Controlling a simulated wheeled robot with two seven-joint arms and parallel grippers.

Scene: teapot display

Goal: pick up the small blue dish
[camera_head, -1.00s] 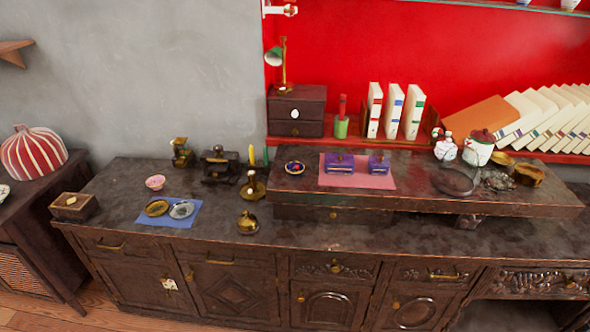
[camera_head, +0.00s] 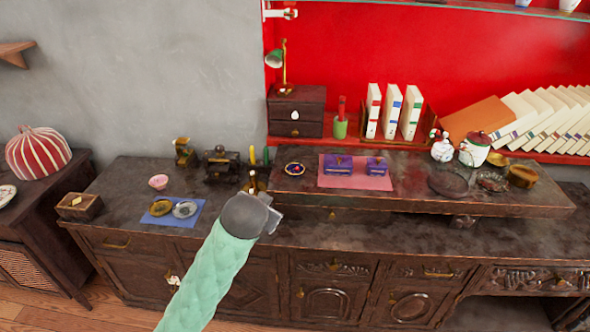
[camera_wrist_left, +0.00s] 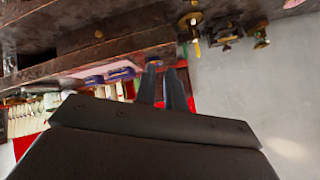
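The small blue dish (camera_head: 295,169), dark blue with a pale gold rim and something small inside, sits on the raised shelf of the sideboard, left of the pink mat. My left gripper (camera_head: 273,216) shows in the head view at the end of a green-sleeved arm, in front of the raised shelf, below and left of the dish and apart from it. In the left wrist view its two dark fingers (camera_wrist_left: 164,88) stand apart with a narrow gap and nothing visible between them. My right gripper is not in view.
Purple boxes (camera_head: 338,164) stand on the pink mat (camera_head: 357,182). A yellow candle (camera_head: 252,155) and a dark box (camera_head: 220,166) stand left of the dish. A small dark chest (camera_head: 297,112) is behind it. The raised shelf has bare space in front of the dish.

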